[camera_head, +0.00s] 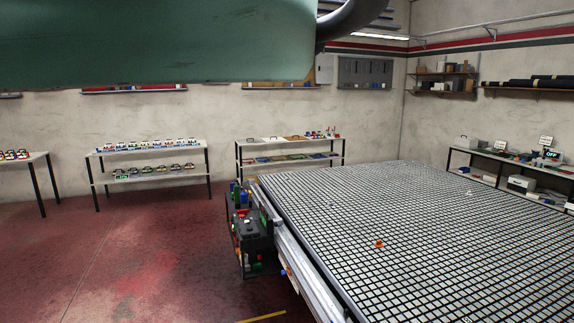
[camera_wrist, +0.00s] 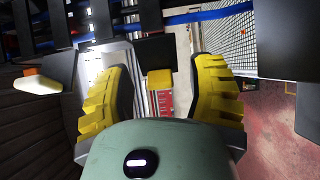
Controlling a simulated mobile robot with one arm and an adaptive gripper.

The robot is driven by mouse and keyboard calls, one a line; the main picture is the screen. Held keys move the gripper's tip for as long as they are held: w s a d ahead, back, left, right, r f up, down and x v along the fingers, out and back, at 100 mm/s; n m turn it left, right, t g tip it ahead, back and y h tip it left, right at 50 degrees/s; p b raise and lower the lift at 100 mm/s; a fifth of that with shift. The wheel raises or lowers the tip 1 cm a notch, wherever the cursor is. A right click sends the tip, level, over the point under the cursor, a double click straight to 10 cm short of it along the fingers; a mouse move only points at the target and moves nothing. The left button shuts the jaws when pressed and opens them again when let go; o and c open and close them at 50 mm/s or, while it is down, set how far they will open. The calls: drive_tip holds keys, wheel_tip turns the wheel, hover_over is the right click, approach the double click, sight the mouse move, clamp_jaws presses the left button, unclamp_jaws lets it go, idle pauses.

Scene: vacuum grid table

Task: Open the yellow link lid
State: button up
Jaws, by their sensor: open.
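My gripper (camera_wrist: 162,68) shows in the wrist view with its two ribbed yellow fingers spread wide apart. Nothing is held between them. A small yellow block-like piece (camera_wrist: 160,79) shows in the gap between the fingers, apart from both; it may be the yellow link lid, but I cannot be sure. A red part (camera_wrist: 165,103) with pale markings lies just below it in the picture. I cannot tell how far the yellow piece is from the fingertips, or whether it is shut. My gripper is not visible in the head view, and no yellow lid can be made out there.
The vacuum grid table (camera_head: 400,215) fills the right of the head view, with a small orange piece (camera_head: 379,243) on it. Dark machinery (camera_head: 256,240) stands at its left end. Shelves (camera_head: 150,152) line the back wall. Red floor (camera_head: 130,250) at left is clear.

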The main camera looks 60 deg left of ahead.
drive_tip(key=shift+w+a+r+m+t+h+p, duration=0.15)
drive_tip(key=shift+m+t+h+p, duration=0.3)
drive_tip(key=shift+p, duration=0.75)
drive_tip(key=shift+s+a+f+m+t+h+p, duration=0.1)
drive_tip(key=shift+a+m+t+h+p, duration=0.35)
drive_tip(key=shift+p, duration=0.7)
drive_tip(key=shift+w+d+r+h+p, duration=0.1)
drive_tip(key=shift+d+h+p, duration=0.15)
drive_tip(key=shift+h+p, duration=0.15)
drive_tip(key=m+h+p, duration=0.1)
drive_tip(key=h+p, duration=0.1)
drive_tip(key=p, duration=0.2)
drive_tip(key=m+t+h+p, duration=0.1)
drive_tip(key=m+h+p, duration=0.1)
drive_tip(key=p, duration=0.2)
drive_tip(key=w+a+m+t+h+p, duration=0.1)
drive_tip(key=h+p, duration=0.1)
drive_tip(key=p, duration=0.2)
drive_tip(key=shift+r, duration=0.1)
